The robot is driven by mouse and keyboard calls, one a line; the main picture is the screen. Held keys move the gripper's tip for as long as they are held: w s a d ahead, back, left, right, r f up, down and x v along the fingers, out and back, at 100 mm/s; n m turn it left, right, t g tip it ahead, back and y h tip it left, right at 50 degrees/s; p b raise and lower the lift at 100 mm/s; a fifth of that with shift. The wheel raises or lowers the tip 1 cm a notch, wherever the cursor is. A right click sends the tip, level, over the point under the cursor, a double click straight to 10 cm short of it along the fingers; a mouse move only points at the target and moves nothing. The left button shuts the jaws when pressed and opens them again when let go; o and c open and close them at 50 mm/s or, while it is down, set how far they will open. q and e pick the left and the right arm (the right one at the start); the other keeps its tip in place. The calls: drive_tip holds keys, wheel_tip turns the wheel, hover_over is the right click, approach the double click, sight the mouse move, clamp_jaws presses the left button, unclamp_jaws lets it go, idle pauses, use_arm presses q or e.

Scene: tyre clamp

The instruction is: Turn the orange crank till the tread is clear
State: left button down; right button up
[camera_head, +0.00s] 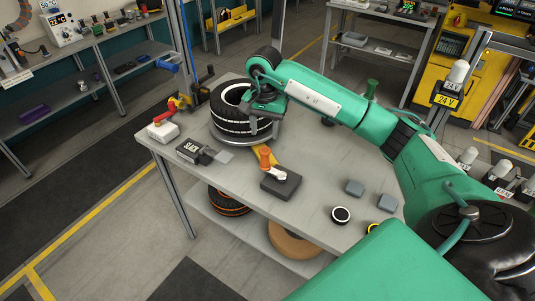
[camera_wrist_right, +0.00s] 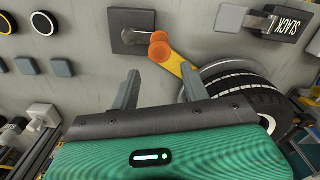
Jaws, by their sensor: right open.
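The orange crank handle (camera_head: 265,158) stands on a dark box (camera_head: 280,183) on the table. A yellow bar (camera_head: 268,153) runs from beside the handle toward the tyre (camera_head: 230,122), a black tyre with white stripes, lying flat on a round grey plate. My right gripper (camera_head: 263,130) is open over the table, close to the tyre and behind the handle. In the right wrist view the orange handle (camera_wrist_right: 160,46) shows beyond my open fingers (camera_wrist_right: 160,80), apart from them. One finger hides the bar's end; I cannot tell whether it touches the tread. My left gripper is out of view.
A black box marked SLACK (camera_head: 190,150) and a red-handled device (camera_head: 163,128) stand at the table's left. Two grey blocks (camera_head: 355,188) and a round black-and-white piece (camera_head: 341,215) lie on the right.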

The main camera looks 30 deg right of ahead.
sight(265, 150)
wheel_tip(265, 150, down, 11)
drive_tip(key=p, duration=0.3)
clamp_jaws()
